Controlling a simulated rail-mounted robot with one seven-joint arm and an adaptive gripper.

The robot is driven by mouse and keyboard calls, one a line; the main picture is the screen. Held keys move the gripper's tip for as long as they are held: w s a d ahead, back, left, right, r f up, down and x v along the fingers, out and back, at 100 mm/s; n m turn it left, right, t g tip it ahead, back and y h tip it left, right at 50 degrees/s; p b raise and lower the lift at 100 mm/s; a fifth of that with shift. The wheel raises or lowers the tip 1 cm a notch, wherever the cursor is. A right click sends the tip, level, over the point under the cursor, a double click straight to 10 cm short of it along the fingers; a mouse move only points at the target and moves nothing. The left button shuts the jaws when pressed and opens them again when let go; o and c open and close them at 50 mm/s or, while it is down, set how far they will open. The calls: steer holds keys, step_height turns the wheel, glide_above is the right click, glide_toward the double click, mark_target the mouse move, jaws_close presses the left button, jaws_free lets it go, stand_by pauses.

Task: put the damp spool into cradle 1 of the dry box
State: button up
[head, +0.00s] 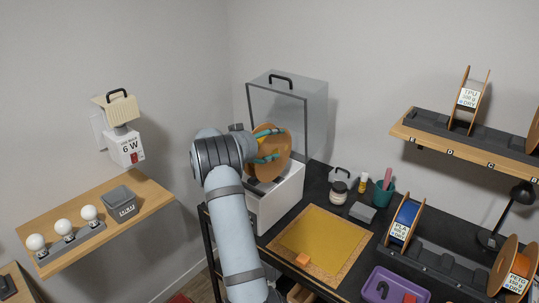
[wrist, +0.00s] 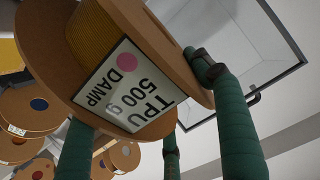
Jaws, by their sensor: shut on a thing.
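The damp spool (head: 282,146) is orange-brown and upright in the head view. Its label in the wrist view (wrist: 124,88) reads TPU 500 g DAMP, with a pink dot. My gripper (head: 267,146) has green fingers and is shut on the spool, holding it above the white base of the dry box (head: 279,205). The clear lid (head: 312,112) with a black handle stands up behind the spool. It also shows at upper right in the wrist view (wrist: 235,50). My arm and the spool hide much of the box's inside, and I cannot make out cradle 1.
The black bench holds a yellow mat (head: 320,240), a jar (head: 338,192), a teal cup (head: 382,194) and a purple tray (head: 395,287). Other spools stand in a rack (head: 440,262) and on the right shelf (head: 480,148). The left shelf (head: 150,198) holds bulbs and a grey box.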

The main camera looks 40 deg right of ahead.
mark_target(270, 152)
steer(key=shift+f+p, duration=0.3)
steer(key=shift+f, duration=1.45)
steer(key=shift+f, duration=0.35)
steer(key=o, duration=1.9)
steer(key=shift+c, duration=0.2)
steer(key=shift+r, duration=0.25)
steer(key=b+v, duration=0.3)
steer(key=v, duration=0.9)
steer(key=shift+b, duration=0.3)
